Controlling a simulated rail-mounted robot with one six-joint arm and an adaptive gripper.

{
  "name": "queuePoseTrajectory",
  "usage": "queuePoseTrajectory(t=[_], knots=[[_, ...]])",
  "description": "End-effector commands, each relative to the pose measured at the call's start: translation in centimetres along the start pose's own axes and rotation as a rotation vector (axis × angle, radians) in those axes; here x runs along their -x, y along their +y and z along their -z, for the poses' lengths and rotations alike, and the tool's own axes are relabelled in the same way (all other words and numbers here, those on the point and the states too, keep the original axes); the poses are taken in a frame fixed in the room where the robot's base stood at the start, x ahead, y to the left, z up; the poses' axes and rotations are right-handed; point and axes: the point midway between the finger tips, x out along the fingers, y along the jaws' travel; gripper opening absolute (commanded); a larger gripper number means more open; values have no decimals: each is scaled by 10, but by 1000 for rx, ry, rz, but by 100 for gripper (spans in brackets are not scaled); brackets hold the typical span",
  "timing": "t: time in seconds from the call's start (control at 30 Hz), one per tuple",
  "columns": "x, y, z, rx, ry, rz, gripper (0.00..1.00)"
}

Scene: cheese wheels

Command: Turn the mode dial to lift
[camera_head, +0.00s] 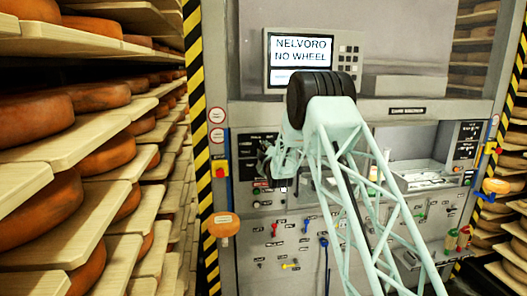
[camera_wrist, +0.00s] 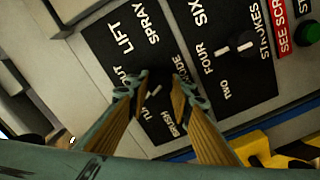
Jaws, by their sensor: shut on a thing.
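In the wrist view the mode dial (camera_wrist: 156,84) is a dark knob on a black label plate. The words LIFT, SPRAY, BRUSH, TURN and a partly covered PUT stand around it. My gripper (camera_wrist: 158,92) has a finger on each side of the dial and is shut on it. A short pale mark shows between the fingers; which word the dial points to I cannot tell. In the head view my gripper (camera_head: 272,165) is at the black plate on the panel's left, and my arm and gripper hide the dial.
A second dial (camera_wrist: 235,46) with FOUR, SIX and TWO sits beside it, close to the right finger. A green button (camera_wrist: 313,32) lies further right. The screen (camera_head: 298,56) reads NELVORO NO WHEEL. Shelves of cheese wheels (camera_head: 95,97) stand left, beyond a striped post (camera_head: 196,110).

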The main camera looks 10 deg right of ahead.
Motion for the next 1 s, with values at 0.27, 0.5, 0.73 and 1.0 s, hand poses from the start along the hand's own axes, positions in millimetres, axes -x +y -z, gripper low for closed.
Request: queuePoseTrajectory(t=[0.27, 0.5, 0.73, 1.0], knots=[[0, -2, -1, -62, 1, -1, 10], [0, -2, -2, -152, 1, -1, 10], [0, -2, -2, -250, 1, -1, 10], [0, -2, -2, -367, 0, 0, 10]])
